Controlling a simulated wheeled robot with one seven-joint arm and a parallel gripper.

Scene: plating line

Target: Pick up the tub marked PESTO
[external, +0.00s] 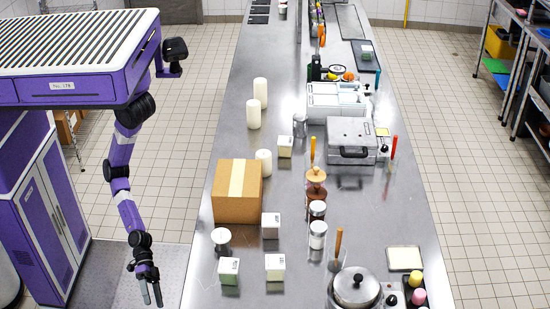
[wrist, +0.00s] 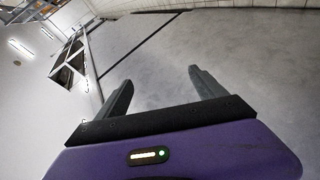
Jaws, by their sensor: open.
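Several small square tubs with white lids stand on the steel counter (external: 330,200). Three are in the near part: a tub with pale green sides (external: 229,271), a tub to its right (external: 275,268) and one further back (external: 270,225). Another tub (external: 285,147) stands further up, past the cardboard box. Their lids carry dark lettering too small to read, so I cannot tell which is PESTO. My gripper (external: 152,291) hangs left of the counter, apart from all tubs. In the wrist view it (wrist: 160,85) is open and empty, with no tub in sight.
A cardboard box (external: 237,191) stands near the counter's left edge, with a white round-topped item (external: 221,239) in front of it. White cylinders (external: 254,114) stand further back. A lidded pot (external: 356,287) is at the near right. The floor around my gripper is clear.

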